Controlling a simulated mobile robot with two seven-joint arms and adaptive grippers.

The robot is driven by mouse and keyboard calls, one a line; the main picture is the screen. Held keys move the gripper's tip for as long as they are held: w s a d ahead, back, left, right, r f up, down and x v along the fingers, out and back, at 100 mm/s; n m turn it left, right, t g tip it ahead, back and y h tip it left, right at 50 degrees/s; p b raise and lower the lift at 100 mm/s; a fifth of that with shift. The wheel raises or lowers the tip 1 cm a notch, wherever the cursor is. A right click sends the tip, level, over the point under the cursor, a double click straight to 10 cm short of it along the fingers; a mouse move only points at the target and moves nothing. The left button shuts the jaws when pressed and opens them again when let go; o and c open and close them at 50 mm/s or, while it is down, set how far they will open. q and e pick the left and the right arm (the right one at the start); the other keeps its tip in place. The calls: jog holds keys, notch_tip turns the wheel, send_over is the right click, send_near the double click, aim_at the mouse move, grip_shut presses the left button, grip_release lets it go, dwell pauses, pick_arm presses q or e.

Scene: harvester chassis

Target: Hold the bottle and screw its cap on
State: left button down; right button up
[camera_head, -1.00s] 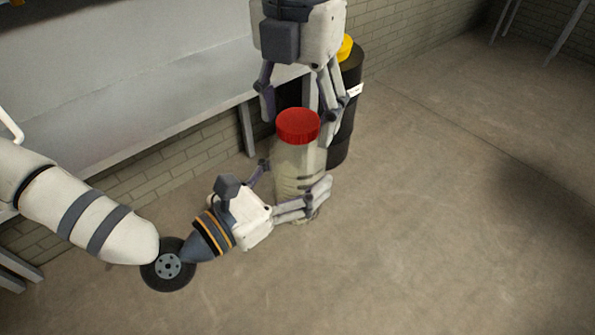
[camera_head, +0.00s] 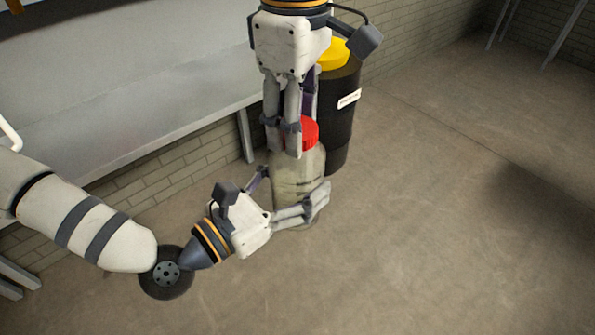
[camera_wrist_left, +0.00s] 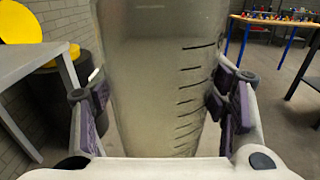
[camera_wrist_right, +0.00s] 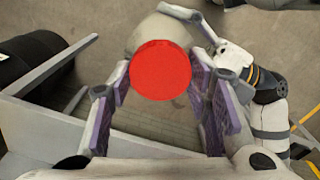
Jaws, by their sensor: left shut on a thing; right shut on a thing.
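A tall, clear, pale bottle (camera_head: 300,183) with dark level marks stands upright off the floor or close to it; its base is partly hidden. My left gripper (camera_head: 292,190) is shut around its body from the side, and the bottle fills the left wrist view (camera_wrist_left: 160,85) between the pads. A red cap (camera_head: 312,133) sits at the bottle's top; whether it is threaded on I cannot tell. My right gripper (camera_head: 296,137) points down from above, shut on the cap. The cap shows as a red disc between its fingers in the right wrist view (camera_wrist_right: 160,70).
A black barrel (camera_head: 344,120) with a yellow lid stands close behind the bottle. A grey table (camera_head: 130,90) runs along the brick wall at left. The concrete floor (camera_head: 450,220) to the right is clear.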

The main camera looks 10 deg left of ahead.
jog(key=m, duration=0.6)
jog(key=o, duration=1.3)
jog(key=shift+r, duration=2.25)
jog(key=shift+c, duration=0.2)
